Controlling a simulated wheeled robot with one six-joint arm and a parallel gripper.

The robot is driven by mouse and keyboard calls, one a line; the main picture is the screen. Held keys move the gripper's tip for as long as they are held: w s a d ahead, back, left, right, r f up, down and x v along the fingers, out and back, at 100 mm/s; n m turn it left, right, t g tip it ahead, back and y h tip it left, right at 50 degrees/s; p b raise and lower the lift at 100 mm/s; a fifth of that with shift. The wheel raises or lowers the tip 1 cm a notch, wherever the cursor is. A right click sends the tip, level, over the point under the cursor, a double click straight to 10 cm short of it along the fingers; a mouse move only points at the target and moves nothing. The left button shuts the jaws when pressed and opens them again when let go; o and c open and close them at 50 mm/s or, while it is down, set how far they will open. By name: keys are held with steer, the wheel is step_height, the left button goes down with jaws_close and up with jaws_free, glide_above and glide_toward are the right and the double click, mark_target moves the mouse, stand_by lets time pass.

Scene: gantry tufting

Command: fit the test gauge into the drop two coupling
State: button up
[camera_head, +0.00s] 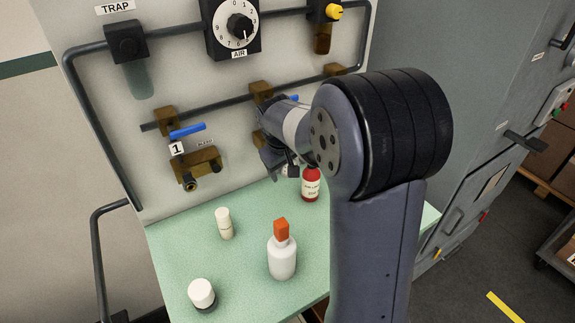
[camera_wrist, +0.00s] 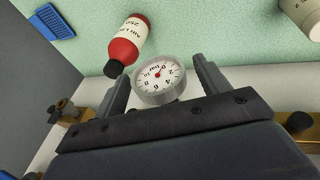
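The test gauge (camera_wrist: 158,76) is a round white dial with black numbers, a red pointer and a grey rim. In the wrist view it sits between the two fingers of my gripper (camera_wrist: 163,75). Light strips show on both sides of the dial, so the fingers look open and apart from it. In the head view my gripper (camera_head: 277,158) is close to the panel, below the pipe and right of drop one. The drop two coupling is hidden behind my gripper and arm, so I cannot tell whether the gauge is seated in it.
Brass drop one (camera_head: 197,165), with a blue handle, is on the panel (camera_head: 95,88). The green bench (camera_head: 190,248) holds a red bottle (camera_head: 310,183), a white bottle with orange cap (camera_head: 282,255), a cream bottle (camera_head: 224,223) and a white jar (camera_head: 202,293).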

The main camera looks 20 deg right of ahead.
steer(key=shift+o, duration=0.2)
steer(key=b+v, duration=0.1)
steer(key=v, duration=1)
steer(key=shift+f, duration=0.15)
steer(key=p+x, duration=0.1)
steer(key=x, duration=1)
steer(key=shift+w, duration=0.2)
steer(key=shift+s, duration=0.2)
